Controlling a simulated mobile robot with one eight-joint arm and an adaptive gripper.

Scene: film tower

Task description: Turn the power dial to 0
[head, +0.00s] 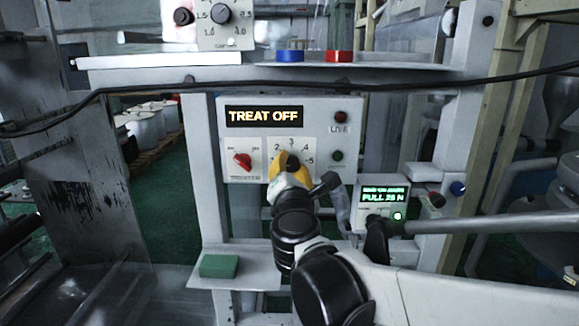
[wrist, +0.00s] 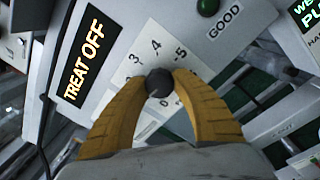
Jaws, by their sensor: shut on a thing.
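The power dial (wrist: 159,81) is a dark round knob on a white scale plate, on the front of a grey control box (head: 221,128). The numbers 3, 4 and 5 show above it in the wrist view, and a 0 shows below it. My gripper (wrist: 160,85) has its two yellow fingers closed on either side of the knob. In the head view my gripper (head: 287,172) covers most of the dial and the lower part of its scale. I cannot tell which number the dial's pointer faces.
A display (head: 264,116) on the box reads TREAT OFF. A red switch (head: 242,160) sits left of the dial, and a green GOOD lamp (head: 337,155) to its right. A small screen (head: 384,194) reads PULL 25 N. A black cable (head: 190,82) crosses above the box.

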